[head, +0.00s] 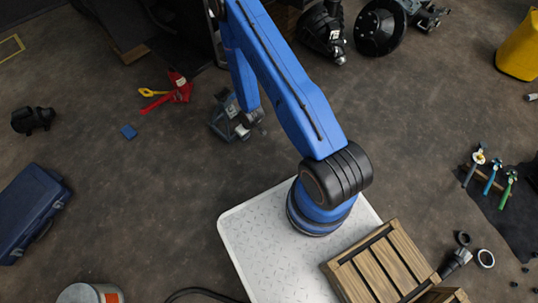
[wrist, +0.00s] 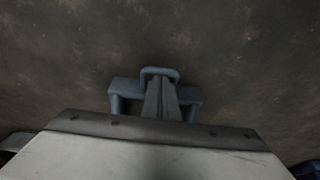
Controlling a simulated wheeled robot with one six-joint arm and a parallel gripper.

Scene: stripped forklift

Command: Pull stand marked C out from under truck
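A blue-grey stand (head: 222,122) is on the floor beside the end of my arm in the head view, partly hidden by it. In the wrist view a blue-grey frame with a raised loop handle (wrist: 160,71) shows just beyond my gripper (wrist: 160,82). The two dark fingers lie close together with only a thin seam between them, so the gripper looks shut. Their tips are at the loop, seemingly within its outline. I cannot tell whether they touch it. No letter C is readable. The gripper body hides the near part of the stand.
Dark machine parts stand at the top of the head view. A red tool (head: 180,88) and a small blue block (head: 129,131) lie left of the stand. A blue case (head: 30,212) is farther left. The floor between the stand and my white base is clear.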

